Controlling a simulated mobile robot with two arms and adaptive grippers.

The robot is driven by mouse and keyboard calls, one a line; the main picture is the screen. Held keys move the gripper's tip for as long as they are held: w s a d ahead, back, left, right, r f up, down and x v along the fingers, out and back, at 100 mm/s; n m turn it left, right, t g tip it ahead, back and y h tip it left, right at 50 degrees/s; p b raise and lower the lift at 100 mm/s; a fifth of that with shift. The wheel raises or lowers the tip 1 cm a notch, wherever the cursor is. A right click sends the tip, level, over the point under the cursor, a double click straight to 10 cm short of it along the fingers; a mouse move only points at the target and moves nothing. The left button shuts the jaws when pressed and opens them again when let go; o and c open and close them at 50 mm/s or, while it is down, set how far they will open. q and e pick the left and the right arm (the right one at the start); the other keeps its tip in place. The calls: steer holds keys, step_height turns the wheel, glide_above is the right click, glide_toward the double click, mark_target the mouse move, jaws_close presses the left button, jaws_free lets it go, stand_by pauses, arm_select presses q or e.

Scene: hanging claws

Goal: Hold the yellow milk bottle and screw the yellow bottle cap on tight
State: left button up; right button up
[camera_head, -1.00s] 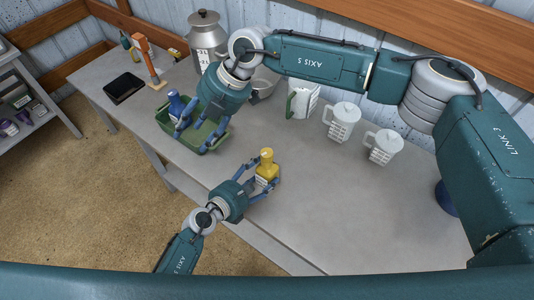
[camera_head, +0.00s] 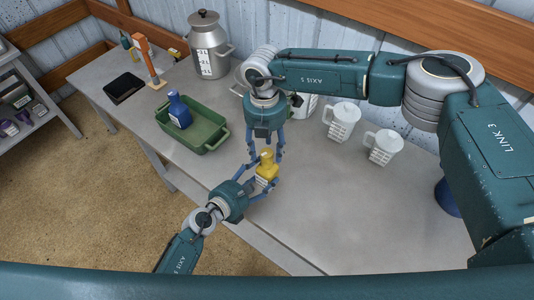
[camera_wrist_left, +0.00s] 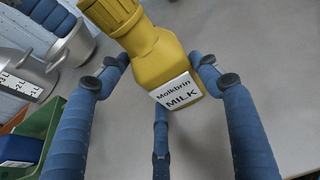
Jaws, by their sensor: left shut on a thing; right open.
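The label (camera_wrist_left: 180,92) reads MILK. My left gripper (camera_head: 258,180) is shut on the bottle's body from the lower left, its fingers on both sides in the left wrist view. My right gripper (camera_head: 266,161) is open and points down, its fingers around or just behind the cap; I cannot tell whether they touch it.
A green tray (camera_head: 213,126) holding a blue bottle (camera_head: 179,111) is to the left. A metal milk can (camera_head: 208,45) stands behind it. White jugs (camera_head: 341,121) (camera_head: 382,147) stand at the back. The table right of the yellow bottle is clear.

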mark_target(267, 153)
steer(key=shift+f, duration=1.65)
steer(key=n, duration=1)
steer(key=shift+n, duration=1)
steer(key=n, duration=0.3)
steer(key=shift+n, duration=0.4)
steer(key=n, duration=0.6)
steer(key=shift+d, duration=0.1)
jaws_close()
